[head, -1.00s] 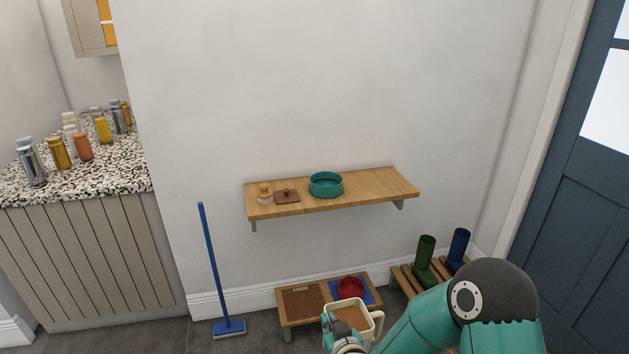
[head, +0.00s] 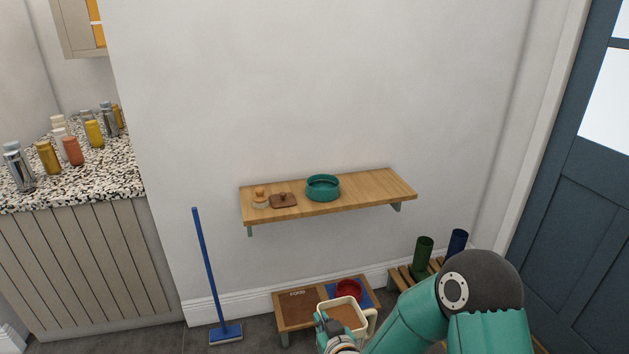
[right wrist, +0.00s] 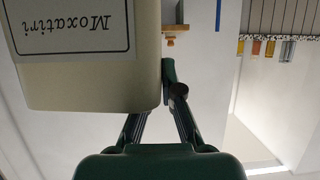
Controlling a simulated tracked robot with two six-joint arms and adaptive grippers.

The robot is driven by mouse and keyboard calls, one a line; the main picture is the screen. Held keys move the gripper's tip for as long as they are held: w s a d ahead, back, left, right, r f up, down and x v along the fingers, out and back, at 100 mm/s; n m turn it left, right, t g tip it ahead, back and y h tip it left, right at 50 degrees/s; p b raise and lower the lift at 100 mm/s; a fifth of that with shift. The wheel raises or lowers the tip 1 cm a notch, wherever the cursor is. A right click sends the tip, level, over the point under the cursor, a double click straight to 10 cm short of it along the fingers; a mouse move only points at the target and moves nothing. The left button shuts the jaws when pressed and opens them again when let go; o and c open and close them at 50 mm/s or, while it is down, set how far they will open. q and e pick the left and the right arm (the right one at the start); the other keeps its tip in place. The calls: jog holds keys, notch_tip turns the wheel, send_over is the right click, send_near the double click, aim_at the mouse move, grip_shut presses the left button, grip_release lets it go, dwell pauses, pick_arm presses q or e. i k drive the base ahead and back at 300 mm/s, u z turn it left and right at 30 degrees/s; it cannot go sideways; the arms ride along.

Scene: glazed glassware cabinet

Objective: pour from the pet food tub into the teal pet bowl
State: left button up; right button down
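My left gripper is not in view.
The shelf (head: 375,189) also holds a small jar (head: 260,197) and a brown lidded item (head: 283,200). Below are a low feeding stand (head: 296,318) with a red bowl (head: 348,289), a blue broom (head: 210,270) and boots (head: 422,257) on a rack. The wall above the shelf is clear.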

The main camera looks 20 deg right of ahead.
aim_at(320, 187)
jog(key=u, duration=0.05)
jog(key=i, duration=1.25)
jog(key=z, duration=0.35)
